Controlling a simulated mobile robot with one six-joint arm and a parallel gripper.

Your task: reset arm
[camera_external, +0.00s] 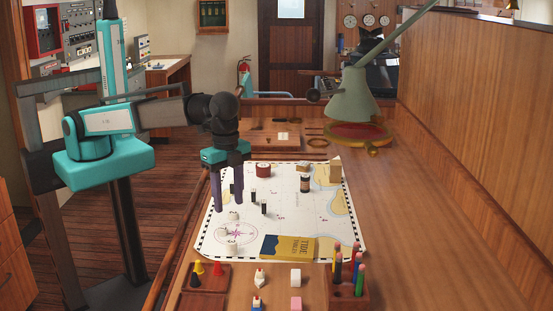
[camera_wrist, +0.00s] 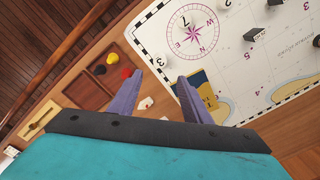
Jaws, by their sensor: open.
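My gripper (camera_external: 227,205) hangs from my teal arm above the left edge of the chart (camera_external: 290,222), its two purple fingers pointing down and spread apart. Nothing shows between the fingers. In the wrist view, the open fingers of my gripper (camera_wrist: 160,80) reach toward the chart (camera_wrist: 230,60), and the compass rose (camera_wrist: 192,28) lies beyond them. I cannot tell the exact height of the fingertips over the chart. The arm is bent and extended out over the desk.
Small dark and white pieces stand on the chart near my fingers. A yellow book (camera_external: 289,248) lies at its front edge. A wooden tray (camera_external: 196,302) with red and yellow pieces, a pencil block (camera_external: 348,294) and a green lamp (camera_external: 353,98) stand around it. The desk's right side is clear.

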